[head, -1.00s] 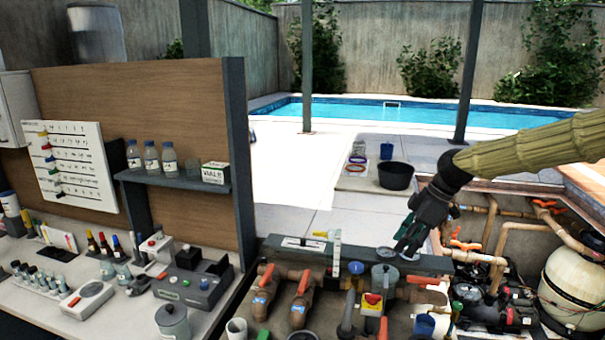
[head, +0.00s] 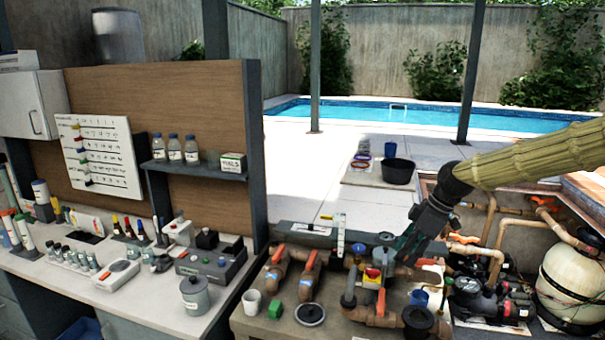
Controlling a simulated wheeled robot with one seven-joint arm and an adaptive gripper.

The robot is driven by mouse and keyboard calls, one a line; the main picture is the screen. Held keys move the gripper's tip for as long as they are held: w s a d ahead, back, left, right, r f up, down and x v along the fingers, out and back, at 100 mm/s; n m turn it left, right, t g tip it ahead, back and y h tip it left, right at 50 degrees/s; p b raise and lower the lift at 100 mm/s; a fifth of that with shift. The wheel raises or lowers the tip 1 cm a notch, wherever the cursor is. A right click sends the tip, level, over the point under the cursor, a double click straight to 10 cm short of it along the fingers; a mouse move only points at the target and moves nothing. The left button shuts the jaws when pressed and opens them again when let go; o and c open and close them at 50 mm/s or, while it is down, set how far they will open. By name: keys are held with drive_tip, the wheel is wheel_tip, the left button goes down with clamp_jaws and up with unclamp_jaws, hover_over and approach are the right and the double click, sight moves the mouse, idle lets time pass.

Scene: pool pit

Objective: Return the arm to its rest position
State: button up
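My arm comes in from the right edge in a tan ribbed sleeve. My gripper (head: 408,252) hangs at its end, dark and pointing down and left. It is above the back right part of the pipe bench (head: 262,326), near the valves and a round gauge (head: 386,238). The fingertips overlap the dark background and pipes, so I cannot tell how far apart they are. I see nothing clearly held in them.
Pipes with orange-handled valves (head: 308,270) stand below and left of the gripper. A pump (head: 478,300) and a cream tank (head: 572,280) are at the right. A test counter (head: 145,310) with bottles is at the left. Open paving lies behind, with a black tub (head: 398,172).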

drive_tip(key=s+a+f+m+b, duration=0.25)
drive_tip(key=s+f, duration=0.35)
drive_tip(key=f, duration=0.7)
drive_tip(key=s+a+f+m+g+h+b, duration=0.1)
drive_tip(key=s+a+f+m+b, duration=0.15)
drive_tip(key=s+f, duration=0.7)
drive_tip(key=s+a+f+m+b, duration=0.1)
drive_tip(key=s+a+f+m, duration=0.25)
drive_tip(key=f, duration=1.35)
drive_tip(key=s+d+f+m+h+b, duration=0.1)
drive_tip(key=s+f+m, duration=0.1)
drive_tip(key=s+f, duration=0.3)
drive_tip(key=s+d+f+m+h+b, duration=0.1)
drive_tip(key=s+f, duration=0.5)
drive_tip(key=s, duration=0.7)
drive_tip(key=s+d+f+m+h+b, duration=0.1)
drive_tip(key=s+d+f+m+b, duration=0.1)
drive_tip(key=s+f, duration=0.4)
drive_tip(key=s+m+b, duration=0.1)
drive_tip(key=s, duration=0.2)
drive_tip(key=shift+s+d+f, duration=0.15)
drive_tip(key=shift+s+d, duration=0.05)
drive_tip(key=shift+s, duration=0.15)
